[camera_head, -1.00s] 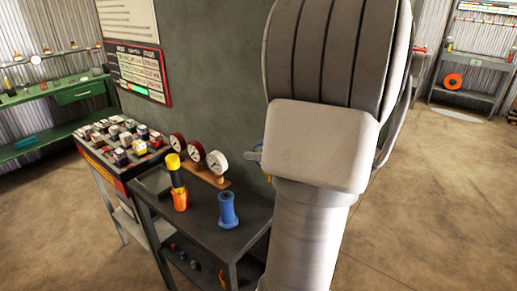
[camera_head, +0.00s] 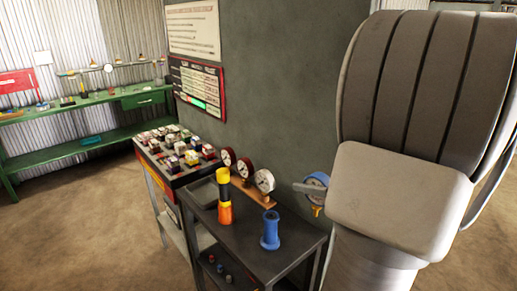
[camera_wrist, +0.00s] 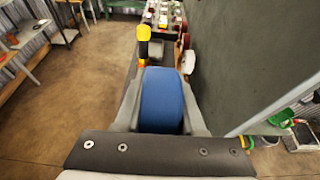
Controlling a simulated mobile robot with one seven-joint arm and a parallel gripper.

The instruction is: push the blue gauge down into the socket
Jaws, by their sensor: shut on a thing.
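The blue gauge (camera_head: 317,184) has a pale dial and a brass stem that points down. It is in the air above the right end of the dark cart, beside my arm. My gripper (camera_head: 306,189) is shut on it; my arm partly hides both. In the wrist view my gripper (camera_wrist: 162,128) has its fingers on both sides of the gauge's blue back (camera_wrist: 162,98). A blue spool-shaped fitting (camera_head: 270,232) stands upright on the cart, lower and to the left of the gauge, apart from it. I cannot tell whether it is the socket.
On the dark cart (camera_head: 248,250) stand a yellow and orange torch (camera_head: 224,198) and a wooden rack (camera_head: 255,192) with several gauges. A case of small boxed items (camera_head: 175,157) is to its left. A grey wall (camera_head: 285,90) rises behind. Floor is open at left.

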